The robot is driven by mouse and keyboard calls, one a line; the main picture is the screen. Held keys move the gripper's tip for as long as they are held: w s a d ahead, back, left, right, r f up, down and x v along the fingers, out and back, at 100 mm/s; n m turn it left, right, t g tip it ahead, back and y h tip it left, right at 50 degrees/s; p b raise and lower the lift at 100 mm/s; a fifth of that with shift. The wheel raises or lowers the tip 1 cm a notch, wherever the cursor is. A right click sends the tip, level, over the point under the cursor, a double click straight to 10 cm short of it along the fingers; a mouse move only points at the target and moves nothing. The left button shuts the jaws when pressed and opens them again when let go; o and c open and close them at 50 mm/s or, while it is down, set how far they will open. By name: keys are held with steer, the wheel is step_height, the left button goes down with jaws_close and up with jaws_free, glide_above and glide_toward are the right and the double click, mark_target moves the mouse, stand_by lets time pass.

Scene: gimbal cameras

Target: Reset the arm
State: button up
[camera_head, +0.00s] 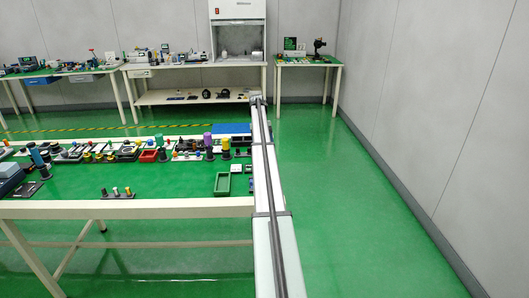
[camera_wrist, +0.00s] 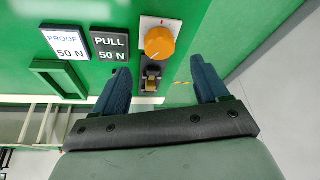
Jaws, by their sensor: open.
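My gripper (camera_wrist: 160,66) shows in the wrist view with its two blue fingers spread apart and nothing held between them. Its dark crossbar spans the lower part of that view. Beyond and partly between the fingers lies a panel with an orange knob (camera_wrist: 158,42) and a small black and brass fitting (camera_wrist: 151,76) below it. I cannot tell how far the fingers are above these, and no contact is clear. I cannot make out the gripper in the head view.
Left of the fingers are a PROOF 50 N plate (camera_wrist: 65,48), a PULL 50 N plate (camera_wrist: 109,44) and a green tray (camera_wrist: 42,76). The tray also shows in the head view (camera_head: 222,184), on a table (camera_head: 130,209) crowded with small parts. Open floor (camera_head: 370,220) lies to the right.

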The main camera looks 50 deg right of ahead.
steer(key=shift+w+d+r, duration=0.1)
steer(key=shift+w+r, duration=0.05)
steer(key=shift+r, duration=0.25)
